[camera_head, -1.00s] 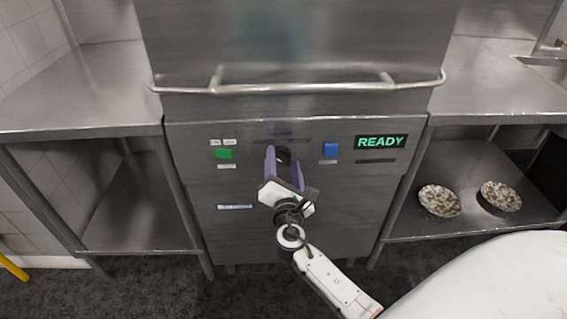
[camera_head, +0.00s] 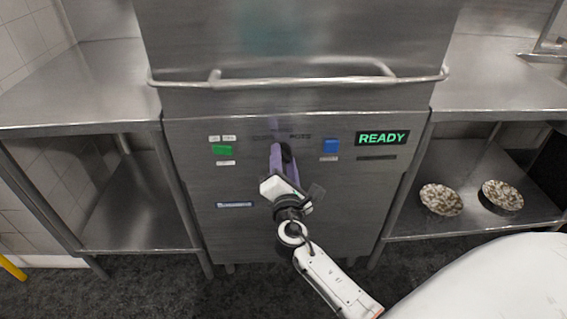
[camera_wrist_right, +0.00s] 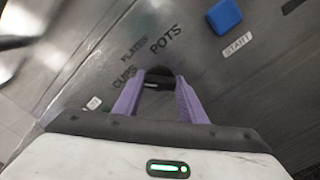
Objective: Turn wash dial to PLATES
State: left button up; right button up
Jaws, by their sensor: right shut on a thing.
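The black wash dial (camera_wrist_right: 158,77) sits on the front panel of the steel dishwasher (camera_head: 215,275), between the purple fingers of my right gripper (camera_wrist_right: 158,86). The gripper is shut on it. In the head view, the dial (camera_head: 287,153) is partly hidden by my right gripper (camera_head: 281,156), which comes from below. In the wrist view, the printed labels CUPS (camera_wrist_right: 125,77), PLATES (camera_wrist_right: 134,48) and POTS (camera_wrist_right: 166,38) lie around the dial. Which label the dial points to cannot be told. My left gripper is not in view.
A blue START button (camera_head: 330,146) and a green READY display (camera_head: 382,139) are right of the dial. A bar handle (camera_head: 300,86) crosses above. Two patterned plates (camera_head: 441,199) (camera_head: 502,195) lie on the lower right shelf.

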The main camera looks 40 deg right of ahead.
jog(key=shift+f+m+b, duration=0.25)
jog(key=shift+m+b, duration=0.45)
jog(key=shift+m, duration=0.2)
jog(key=m+b, duration=0.2)
jog(key=m, duration=0.1)
jog(key=shift+b, duration=0.3)
jog(key=shift+m+b, duration=0.75)
jog(key=shift+m, duration=0.55)
jog(key=shift+r, duration=0.1)
jog(key=shift+m, duration=0.4)
jog(key=o, duration=1.1)
jog(key=shift+c, duration=0.2)
jog(key=shift+r, duration=0.1)
